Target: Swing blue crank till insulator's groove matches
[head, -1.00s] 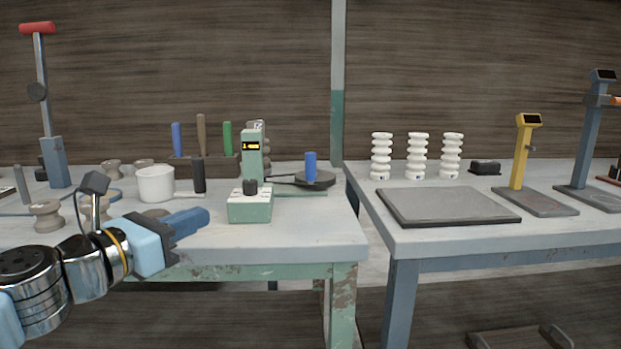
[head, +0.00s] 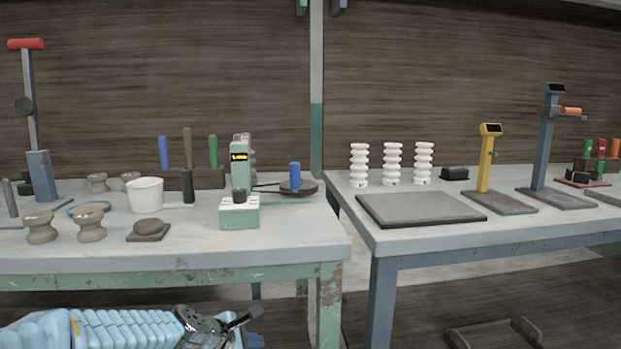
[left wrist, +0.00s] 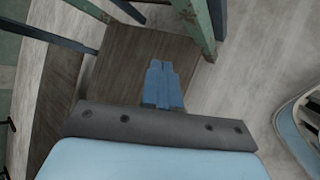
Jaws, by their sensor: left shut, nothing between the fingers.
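The blue crank handle (head: 295,175) stands upright on a dark round disc (head: 299,187) on the left bench. The disc sits just right of a green machine (head: 240,212) with a small lit yellow display. Part of a pale ribbed piece shows behind the machine's post, mostly hidden. Grey-brown spool-shaped insulators (head: 89,222) stand at the bench's left. My left gripper (head: 254,340) is low in front of the bench, below its top and well away from the crank. In the left wrist view its blue fingers (left wrist: 161,68) are together and empty. My right gripper is not in view.
A white pot (head: 146,195) and a brown lump on a small board (head: 148,230) stand left of the machine. White ribbed insulators (head: 392,164) and a grey mat (head: 420,208) are on the right bench. A gap separates the benches. The left bench's front right is clear.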

